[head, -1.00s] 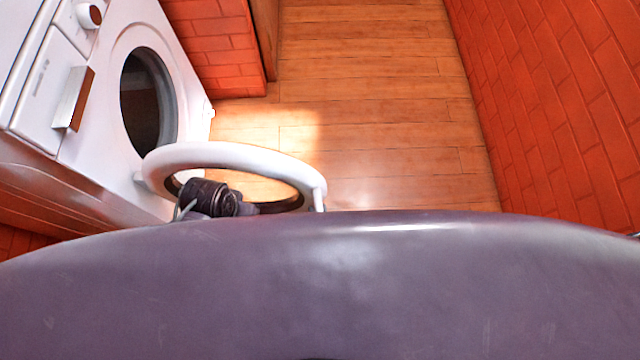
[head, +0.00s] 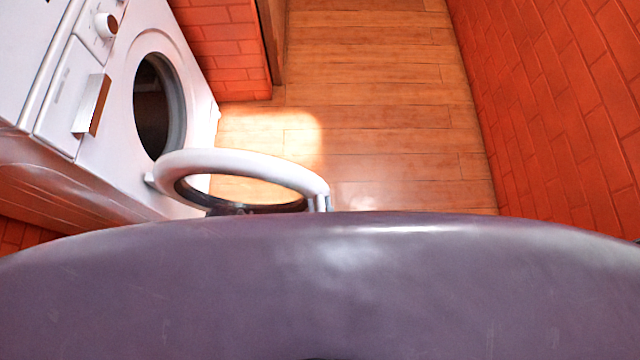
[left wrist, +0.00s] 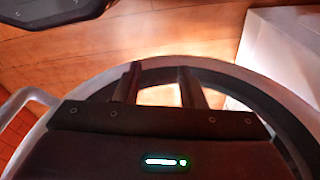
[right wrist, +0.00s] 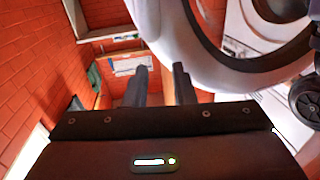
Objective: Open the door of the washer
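The white washer (head: 118,165) stands at the left of the head view, its dark round opening (head: 150,112) uncovered. Its ring-shaped door (head: 240,160) is swung well out from the front, with a light handle (head: 322,203) at its free edge. In the left wrist view the door's ring (left wrist: 72,108) curves behind my left gripper (left wrist: 158,82), whose fingers are apart; I cannot tell if they touch the ring. In the right wrist view my right gripper (right wrist: 160,80) has its fingers apart and empty, beside the door's white rim (right wrist: 190,50).
A red brick wall (head: 560,110) runs along the right. The washer's drawer handle (head: 92,104) sticks out at the front.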

